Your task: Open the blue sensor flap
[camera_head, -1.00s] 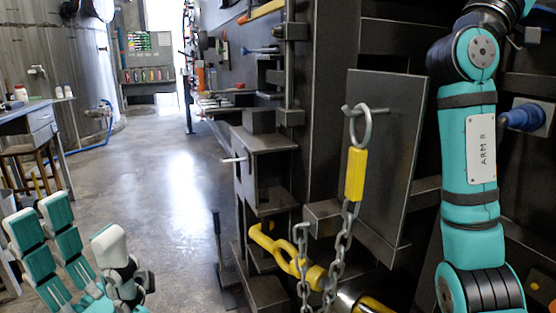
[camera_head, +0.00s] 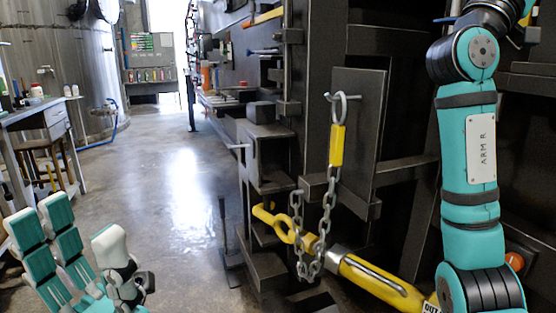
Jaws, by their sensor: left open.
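I cannot make out a blue sensor flap in the head view. My left gripper (camera_head: 82,222) is at the lower left, its teal-and-white fingers pointing up and spread apart. It is open and empty, over the floor and well apart from the compactor. My right arm (camera_head: 470,150), labelled "ARM R", hangs down the right side in front of the machine. Its gripper is out of the picture, and the arm hides part of the machine.
A dark metal plate (camera_head: 358,120) carries a hook with a hanging chain (camera_head: 328,215). A yellow bar (camera_head: 375,280) juts from the machine below. A workbench (camera_head: 35,112) and stool (camera_head: 45,150) stand at the left. The middle floor (camera_head: 180,190) is clear.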

